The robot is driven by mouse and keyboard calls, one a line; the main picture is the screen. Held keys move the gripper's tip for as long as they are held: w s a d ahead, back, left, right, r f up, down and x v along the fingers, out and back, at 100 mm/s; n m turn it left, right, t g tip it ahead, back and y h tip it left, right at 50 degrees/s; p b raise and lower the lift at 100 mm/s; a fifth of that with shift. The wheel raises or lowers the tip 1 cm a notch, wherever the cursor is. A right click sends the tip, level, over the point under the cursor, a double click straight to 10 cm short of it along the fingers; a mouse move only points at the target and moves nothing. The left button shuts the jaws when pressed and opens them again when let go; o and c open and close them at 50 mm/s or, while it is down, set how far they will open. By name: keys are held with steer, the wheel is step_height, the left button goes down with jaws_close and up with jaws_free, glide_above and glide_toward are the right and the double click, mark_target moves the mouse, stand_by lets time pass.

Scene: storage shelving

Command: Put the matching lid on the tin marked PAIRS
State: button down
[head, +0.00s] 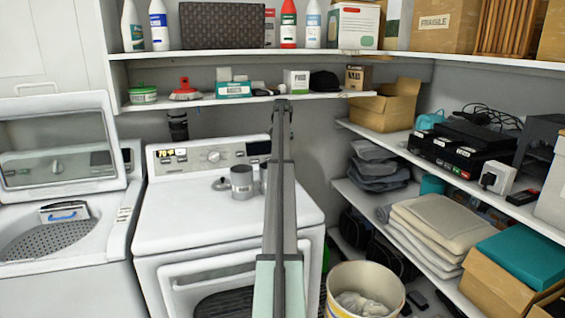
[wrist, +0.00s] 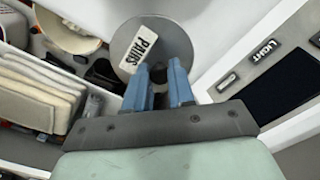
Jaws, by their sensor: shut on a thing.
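In the wrist view a round grey lid (wrist: 174,38) with a white PAIRS label (wrist: 138,48) lies at the tips of my gripper (wrist: 166,72). The blue fingers are shut on it, and they cover its near edge. In the head view my arm hides the fingers and this lid. A grey tin (head: 243,184) stands upright on the white dryer top. A second grey tin (head: 263,178) stands close on its right, partly behind my arm. A small knobbed grey lid (head: 221,184) lies left of them. I cannot read marks on the tins.
The dryer's control panel (head: 212,155) rises behind the tins; its dark screen (wrist: 285,85) is near my gripper. A loaded wall shelf (head: 215,99) is above. Folded towels (head: 440,222) and a cream bucket (head: 340,287) are right. The dryer top's front left is clear.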

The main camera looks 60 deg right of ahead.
steer(key=r, duration=0.1)
steer(key=w+a+r, duration=0.1)
steer(key=a+r, duration=0.1)
steer(key=shift+w+a+r, duration=0.15)
steer(key=shift+w+a, duration=0.05)
steer(key=shift+w, duration=0.05)
steer(key=s+a, duration=0.2)
steer(key=a, duration=0.8)
steer(key=shift+s+r+m, duration=0.15)
steer(key=shift+r+m, duration=0.1)
steer(key=shift+m, duration=0.15)
steer(key=shift+f, duration=0.2)
stand_by(1.3)
steer(key=c, duration=0.9)
jaws_free()
steer(key=shift+o, duration=0.6)
steer(key=o, duration=0.4)
